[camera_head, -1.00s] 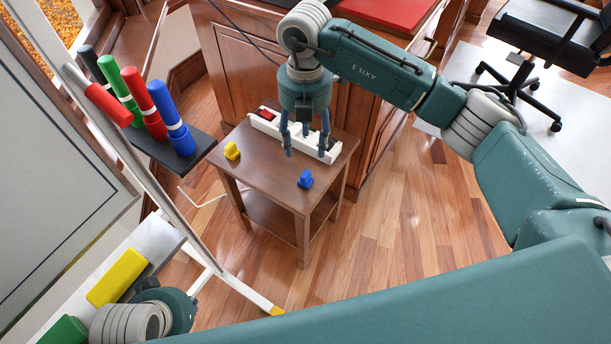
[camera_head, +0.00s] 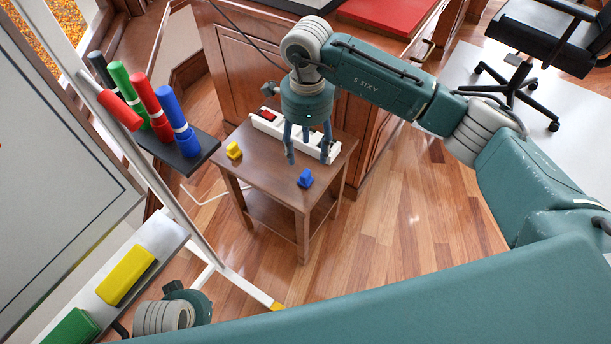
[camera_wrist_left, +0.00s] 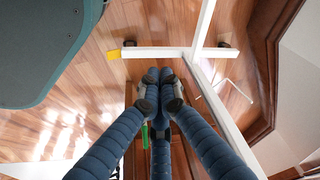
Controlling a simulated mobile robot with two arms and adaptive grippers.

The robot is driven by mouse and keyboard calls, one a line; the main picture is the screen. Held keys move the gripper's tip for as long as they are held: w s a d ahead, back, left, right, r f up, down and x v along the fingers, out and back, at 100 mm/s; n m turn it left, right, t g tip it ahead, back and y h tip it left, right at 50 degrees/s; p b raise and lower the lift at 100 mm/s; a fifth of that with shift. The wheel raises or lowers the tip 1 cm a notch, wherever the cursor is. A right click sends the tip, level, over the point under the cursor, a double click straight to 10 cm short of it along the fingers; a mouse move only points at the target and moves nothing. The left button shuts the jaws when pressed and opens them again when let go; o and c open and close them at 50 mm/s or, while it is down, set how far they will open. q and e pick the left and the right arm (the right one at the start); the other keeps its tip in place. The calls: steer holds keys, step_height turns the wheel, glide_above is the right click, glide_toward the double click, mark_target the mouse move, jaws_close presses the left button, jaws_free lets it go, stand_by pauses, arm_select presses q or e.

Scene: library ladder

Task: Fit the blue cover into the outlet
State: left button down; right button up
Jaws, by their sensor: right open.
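The blue cover (camera_head: 306,178) lies on the small brown table near its front right edge. The outlet, a white power strip (camera_head: 262,124) with a red switch, lies along the table's back side. My right gripper (camera_head: 307,156) hangs fingers down over the table. It is open and empty, behind the blue cover and in front of the strip, and hides part of the strip. My left gripper shows in the left wrist view (camera_wrist_left: 160,80). Its fingertips are together with nothing seen between them, over the wooden floor.
A yellow cover (camera_head: 234,150) sits at the table's left. A marker holder (camera_head: 187,152) with several large markers and a whiteboard frame (camera_head: 190,220) stand at left. A wooden desk (camera_head: 245,75) stands close behind the table. Open floor lies to the right.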

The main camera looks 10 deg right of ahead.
mark_target(305, 173)
steer(key=n, duration=0.8)
steer(key=shift+n+p, duration=0.4)
steer(key=n, duration=0.6)
steer(key=shift+w+f+n, duration=0.2)
steer(key=shift+f+n, duration=0.05)
steer(key=shift+n, duration=0.05)
steer(key=shift+f, duration=0.15)
step_height(305, 173, down, 5)
steer(key=shift+f, duration=0.2)
steer(key=f, duration=0.4)
steer(key=shift+s+a+f, duration=0.2)
steer(key=shift+s, duration=0.1)
steer(key=shift+f+b, duration=0.3)
steer(key=shift+f, duration=0.05)
arm_select(q)
steer(key=shift+x, duration=0.8)
arm_select(e)
steer(key=c, duration=0.9)
